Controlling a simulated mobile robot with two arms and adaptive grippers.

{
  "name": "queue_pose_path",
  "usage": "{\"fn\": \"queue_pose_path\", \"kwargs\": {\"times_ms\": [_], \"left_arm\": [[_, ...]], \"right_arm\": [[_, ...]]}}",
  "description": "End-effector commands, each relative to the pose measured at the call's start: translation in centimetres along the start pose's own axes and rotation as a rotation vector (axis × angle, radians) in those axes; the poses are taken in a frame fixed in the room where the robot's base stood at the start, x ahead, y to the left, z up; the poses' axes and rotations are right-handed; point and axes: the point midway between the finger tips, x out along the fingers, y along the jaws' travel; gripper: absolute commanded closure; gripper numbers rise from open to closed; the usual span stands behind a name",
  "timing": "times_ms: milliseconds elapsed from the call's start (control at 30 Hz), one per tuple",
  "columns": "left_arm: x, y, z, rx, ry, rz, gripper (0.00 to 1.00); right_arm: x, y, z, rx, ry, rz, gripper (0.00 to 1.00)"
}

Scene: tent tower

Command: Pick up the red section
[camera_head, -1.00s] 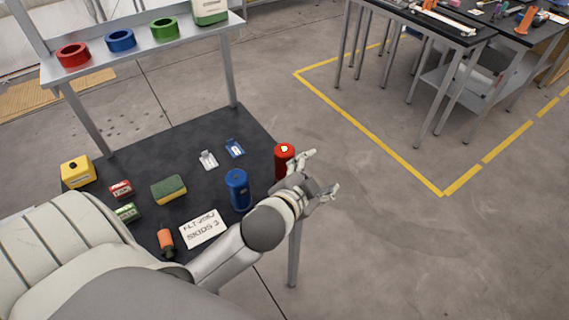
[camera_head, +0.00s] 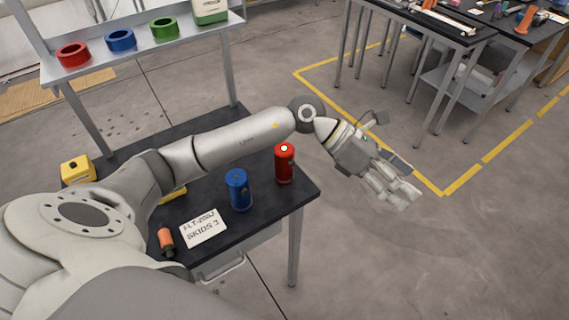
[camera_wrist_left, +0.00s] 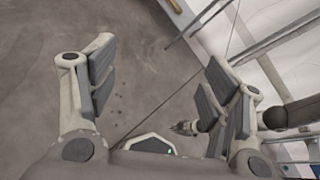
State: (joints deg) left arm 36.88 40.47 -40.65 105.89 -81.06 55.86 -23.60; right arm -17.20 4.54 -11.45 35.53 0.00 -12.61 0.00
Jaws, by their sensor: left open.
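The red section is an upright red cylinder (camera_head: 284,167) with a pale spot on top, near the right end of the dark table. It is not seen in the left wrist view. My left gripper (camera_head: 398,180) is past the table's right edge, over open floor, to the right of the red cylinder and apart from it. The left wrist view shows its fingers (camera_wrist_left: 157,82) spread wide with nothing between them. My left arm crosses above the table behind the red cylinder and hides the table's middle. My right gripper is not seen.
A blue cylinder (camera_head: 239,189) stands left of the red one. A white label card (camera_head: 203,228), an orange item (camera_head: 166,239) and a yellow block (camera_head: 77,170) are on the table (camera_head: 268,208). A shelf holds red (camera_head: 73,54), blue (camera_head: 121,40) and green (camera_head: 164,28) rings.

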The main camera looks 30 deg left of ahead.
Motion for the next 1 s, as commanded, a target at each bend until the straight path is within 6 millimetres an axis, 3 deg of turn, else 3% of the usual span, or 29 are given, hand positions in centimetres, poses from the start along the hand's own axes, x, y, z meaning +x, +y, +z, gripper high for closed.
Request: {"fn": "queue_pose_path", "kwargs": {"times_ms": [167,300,400,500,667,1000], "left_arm": [[-6.4,6.2,-5.7,0.147,0.439,0.159,0.27],[-13.8,9.9,-8.7,0.169,0.749,0.276,0.27],[-18.6,11.3,-9.8,0.149,0.911,0.339,0.27],[-22.0,11.9,-10.3,0.126,1.015,0.378,0.27],[-23.7,12.2,-11.2,0.103,1.078,0.396,0.27],[-21.7,13.8,-15.1,0.104,1.077,0.395,0.27]], "right_arm": [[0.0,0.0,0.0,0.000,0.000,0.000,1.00],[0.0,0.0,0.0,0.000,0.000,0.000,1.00],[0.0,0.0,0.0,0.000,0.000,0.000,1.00],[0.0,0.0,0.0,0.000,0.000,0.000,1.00],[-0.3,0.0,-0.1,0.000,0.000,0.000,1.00],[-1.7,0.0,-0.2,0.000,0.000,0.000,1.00]]}}
